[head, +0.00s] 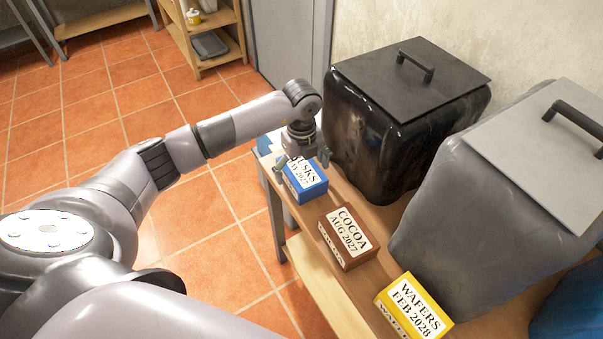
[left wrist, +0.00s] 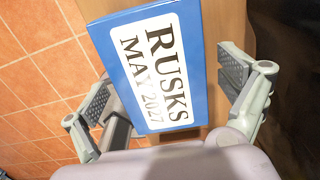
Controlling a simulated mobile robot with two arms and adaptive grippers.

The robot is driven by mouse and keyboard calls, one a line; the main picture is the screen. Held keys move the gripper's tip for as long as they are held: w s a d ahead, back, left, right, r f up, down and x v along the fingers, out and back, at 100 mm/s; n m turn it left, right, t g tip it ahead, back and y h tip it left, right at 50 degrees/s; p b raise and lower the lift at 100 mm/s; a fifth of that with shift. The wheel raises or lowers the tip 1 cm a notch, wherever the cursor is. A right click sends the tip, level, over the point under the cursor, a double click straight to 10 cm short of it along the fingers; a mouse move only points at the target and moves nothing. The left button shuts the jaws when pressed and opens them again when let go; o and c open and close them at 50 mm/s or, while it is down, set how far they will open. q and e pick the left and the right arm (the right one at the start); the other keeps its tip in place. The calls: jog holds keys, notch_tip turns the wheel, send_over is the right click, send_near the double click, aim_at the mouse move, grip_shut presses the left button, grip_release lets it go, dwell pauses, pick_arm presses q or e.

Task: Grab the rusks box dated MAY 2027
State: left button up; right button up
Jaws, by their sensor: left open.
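The blue rusks box (head: 304,181) with a white label stands at the far left end of the wooden table (head: 325,237). In the left wrist view, the box (left wrist: 160,75) reads RUSKS MAY 2027. My left gripper (head: 302,163) is above it and partly covers its label in the head view. In the left wrist view the two fingers of the gripper (left wrist: 165,95) are spread wide, one on each side of the box's near part. I cannot tell whether either finger touches it. My right gripper is not in view.
A brown cocoa box (head: 346,236) and a yellow wafers box (head: 413,308) stand nearer along the table. A black lidded bin (head: 400,120) and a grey lidded bin (head: 490,190) stand behind them. A wooden shelf (head: 205,35) is at the back; tiled floor lies left.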

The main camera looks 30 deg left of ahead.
pick_arm(q)
jog(key=shift+c, duration=0.4)
jog(key=c, duration=1.4)
